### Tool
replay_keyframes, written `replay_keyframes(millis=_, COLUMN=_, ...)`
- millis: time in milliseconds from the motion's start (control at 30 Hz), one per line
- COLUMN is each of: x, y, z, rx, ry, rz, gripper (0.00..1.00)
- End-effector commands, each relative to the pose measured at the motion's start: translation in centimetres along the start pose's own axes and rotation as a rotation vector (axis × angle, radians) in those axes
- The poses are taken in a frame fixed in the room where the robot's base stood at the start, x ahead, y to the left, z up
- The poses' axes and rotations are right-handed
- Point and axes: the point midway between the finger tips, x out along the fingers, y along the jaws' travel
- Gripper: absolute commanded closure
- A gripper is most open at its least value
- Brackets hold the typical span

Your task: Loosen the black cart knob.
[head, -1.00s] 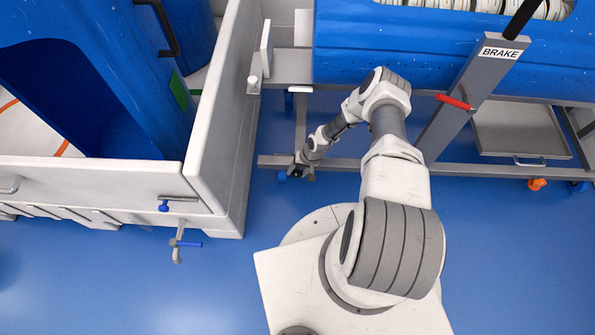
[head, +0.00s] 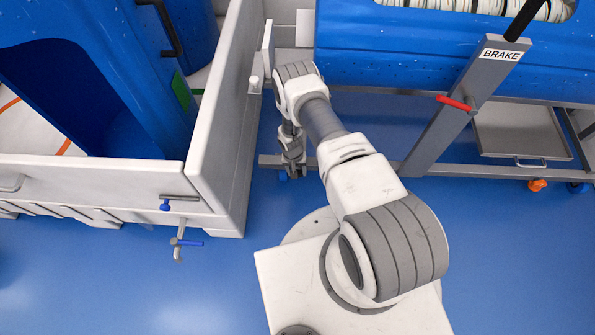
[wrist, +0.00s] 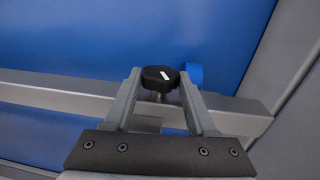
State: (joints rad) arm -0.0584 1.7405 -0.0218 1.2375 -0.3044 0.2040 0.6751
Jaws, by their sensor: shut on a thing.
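The black cart knob (wrist: 159,77) shows in the wrist view with a white mark on its top. It sits at the cart's grey lower frame bar. My gripper (wrist: 160,84) is shut on the knob, one finger on each side of it. In the head view my gripper (head: 292,170) is low at the left end of the cart's lower frame bar (head: 345,166). The knob cannot be made out in the head view, as my wrist covers that spot.
A white-walled carrier (head: 225,120) with a blue tub (head: 120,80) stands at left. The cart's blue tub (head: 400,55) is above my arm. A grey BRAKE post (head: 455,110) with a red lever (head: 455,102) is to the right. Blue floor is clear in front.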

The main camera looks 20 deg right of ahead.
Motion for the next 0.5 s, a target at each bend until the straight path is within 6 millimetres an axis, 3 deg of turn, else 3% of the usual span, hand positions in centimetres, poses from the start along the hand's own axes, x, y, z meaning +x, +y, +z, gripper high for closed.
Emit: replay_keyframes(millis=500, x=0.18, y=-0.77, z=0.09, rx=-0.005, ry=0.002, rz=0.351, gripper=0.99)
